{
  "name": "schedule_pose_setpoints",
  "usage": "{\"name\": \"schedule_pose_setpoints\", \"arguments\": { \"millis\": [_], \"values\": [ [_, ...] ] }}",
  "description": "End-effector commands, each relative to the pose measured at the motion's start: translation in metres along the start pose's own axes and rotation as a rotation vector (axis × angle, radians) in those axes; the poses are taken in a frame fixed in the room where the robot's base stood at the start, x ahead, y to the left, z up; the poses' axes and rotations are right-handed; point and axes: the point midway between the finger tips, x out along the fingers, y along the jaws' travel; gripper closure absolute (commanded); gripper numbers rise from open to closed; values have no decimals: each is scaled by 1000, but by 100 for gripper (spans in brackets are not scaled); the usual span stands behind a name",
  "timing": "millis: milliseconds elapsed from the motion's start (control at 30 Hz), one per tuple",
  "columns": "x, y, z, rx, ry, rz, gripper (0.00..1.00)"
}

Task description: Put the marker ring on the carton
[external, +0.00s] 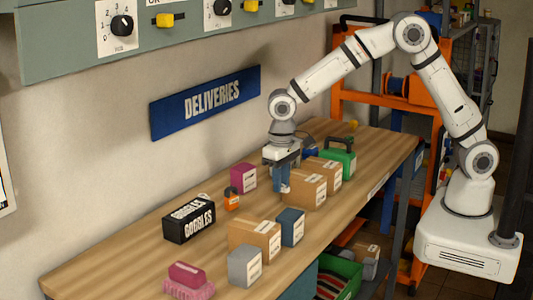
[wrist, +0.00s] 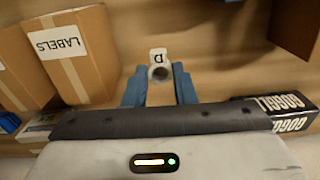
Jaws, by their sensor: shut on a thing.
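My gripper (external: 282,188) points down over the table beside a brown carton (external: 303,188). In the wrist view its two blue fingers (wrist: 160,87) are shut on a small grey ring (wrist: 159,74) with a white tag marked D, which I take as the marker ring. The ring is too small to make out in the external view. A carton labelled LABELS (wrist: 85,70) stands left of the fingers in the wrist view, apart from them. Other brown cartons stand behind it (external: 326,170) and nearer the front (external: 254,238); I cannot tell which one is meant.
A black goggles box (external: 189,220), an orange item (external: 232,200) and a magenta box (external: 243,177) stand along the wall side. A blue box (external: 291,227), grey box (external: 244,266) and pink item (external: 188,280) are nearer the front. A green case (external: 338,162) is at the back.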

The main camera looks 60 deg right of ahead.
Motion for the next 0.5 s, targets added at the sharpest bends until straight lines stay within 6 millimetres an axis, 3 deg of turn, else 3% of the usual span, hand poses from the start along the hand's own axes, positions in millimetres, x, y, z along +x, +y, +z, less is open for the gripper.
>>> {"name": "schedule_pose_setpoints", "arguments": {
  "millis": [100,300,367,500],
  "values": [
    [-16,0,-1,0,1,-1,97],
    [-27,6,-7,1,-1,0,97],
    [-31,15,-16,1,0,0,97],
    [-45,54,-53,-3,0,0,97]
  ]
}}
